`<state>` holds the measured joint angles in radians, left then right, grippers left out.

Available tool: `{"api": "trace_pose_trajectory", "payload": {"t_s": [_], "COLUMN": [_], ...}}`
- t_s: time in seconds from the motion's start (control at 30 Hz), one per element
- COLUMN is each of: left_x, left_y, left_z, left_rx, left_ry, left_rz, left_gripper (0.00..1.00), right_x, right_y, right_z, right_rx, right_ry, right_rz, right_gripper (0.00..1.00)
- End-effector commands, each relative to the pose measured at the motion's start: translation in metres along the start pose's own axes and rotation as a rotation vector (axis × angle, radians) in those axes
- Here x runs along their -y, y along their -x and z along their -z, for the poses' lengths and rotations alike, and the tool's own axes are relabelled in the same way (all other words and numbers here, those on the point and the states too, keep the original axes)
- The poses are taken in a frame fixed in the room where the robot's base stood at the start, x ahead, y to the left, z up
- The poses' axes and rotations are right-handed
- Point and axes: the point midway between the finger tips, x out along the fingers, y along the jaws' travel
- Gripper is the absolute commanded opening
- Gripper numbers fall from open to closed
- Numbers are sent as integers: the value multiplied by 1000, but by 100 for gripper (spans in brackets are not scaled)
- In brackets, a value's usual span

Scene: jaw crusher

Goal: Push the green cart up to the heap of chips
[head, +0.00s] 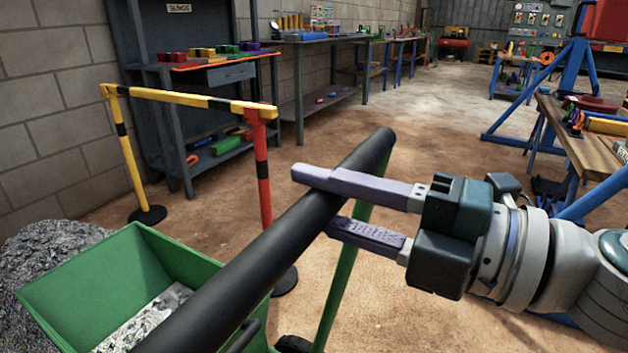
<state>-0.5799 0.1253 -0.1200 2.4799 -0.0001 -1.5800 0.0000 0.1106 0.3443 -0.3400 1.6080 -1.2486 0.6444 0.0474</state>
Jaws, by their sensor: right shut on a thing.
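The green cart (190,262) stands at the lower left, with pale metal chips (150,310) in its tub. Its thick black handle bar (290,235) runs diagonally up to the right, above a green leg. My right gripper (315,198) comes in from the right and is shut on the handle bar near its far end, one finger over it and one under. The heap of chips (45,245) is a grey mound against the wall at the left edge, behind the tub and partly hidden by it. My left gripper is not in view.
A yellow and black barrier (185,98) with a red post (262,170) stands just beyond the cart. Shelves and workbenches (320,95) line the left wall. A wooden table (585,145) and blue frame (520,125) stand at the right. The floor between is mostly clear.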

Motion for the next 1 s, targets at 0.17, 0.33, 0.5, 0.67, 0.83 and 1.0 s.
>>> {"api": "trace_pose_trajectory", "payload": {"t_s": [0.17, 0.33, 0.5, 0.67, 0.83, 1.0], "left_x": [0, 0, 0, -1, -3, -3], "left_y": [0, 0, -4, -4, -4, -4], "left_z": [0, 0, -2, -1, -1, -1], "left_rx": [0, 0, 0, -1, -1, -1], "left_ry": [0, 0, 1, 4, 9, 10], "left_rz": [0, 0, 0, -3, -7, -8], "left_gripper": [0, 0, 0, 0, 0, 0], "right_x": [-3, -3, 2, 2, 4, 6], "right_y": [-1, -1, -1, 0, 0, 0], "right_z": [0, 0, 0, 0, 0, 0], "right_rx": [-1, -1, -2, -1, -1, 0], "right_ry": [1, 1, 1, 0, 0, 0], "right_rz": [-7, -7, -7, -3, 0, 4], "right_gripper": [0, 0, 0, 0, 0, 0]}}
